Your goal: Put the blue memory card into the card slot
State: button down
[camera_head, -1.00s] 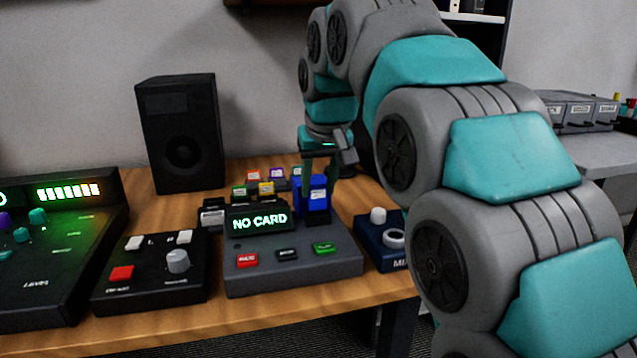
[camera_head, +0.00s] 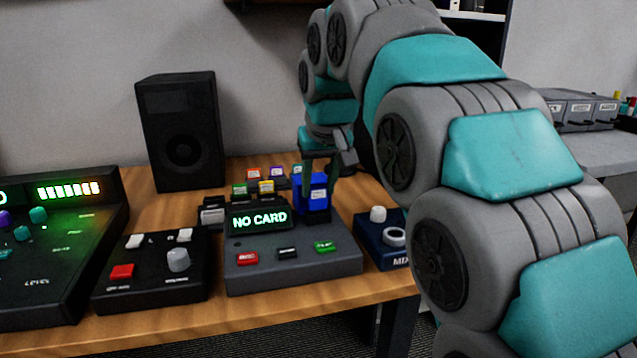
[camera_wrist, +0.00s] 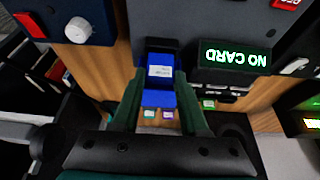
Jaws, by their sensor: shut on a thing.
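The blue memory card (camera_head: 318,197) stands upright at the black slot housing (camera_head: 319,215), at the back right of the grey card reader (camera_head: 290,262). How deep it sits cannot be told. The reader's display (camera_head: 259,219) reads "NO CARD". My gripper (camera_head: 317,186) comes down from above, its two dark green fingers shut on the blue card. In the wrist view, the blue card (camera_wrist: 160,70) with its white label lies between the fingertips (camera_wrist: 161,80), in line with the dark slot housing (camera_wrist: 160,45).
A black control box (camera_head: 153,285) is to the left and a blue mixer box (camera_head: 375,240) to the right. A black speaker (camera_head: 180,130) stands at the back.

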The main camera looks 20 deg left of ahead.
jog(key=shift+f+b, duration=0.5)
jog(key=shift+f, duration=0.6)
dwell(0.9)
jog(key=shift+c, duration=1.8)
grip_release()
jog(key=shift+o, duration=0.4)
jog(key=shift+o, duration=1.4)
notch_tip(320, 180, up, 7)
jog(key=p, duration=0.4)
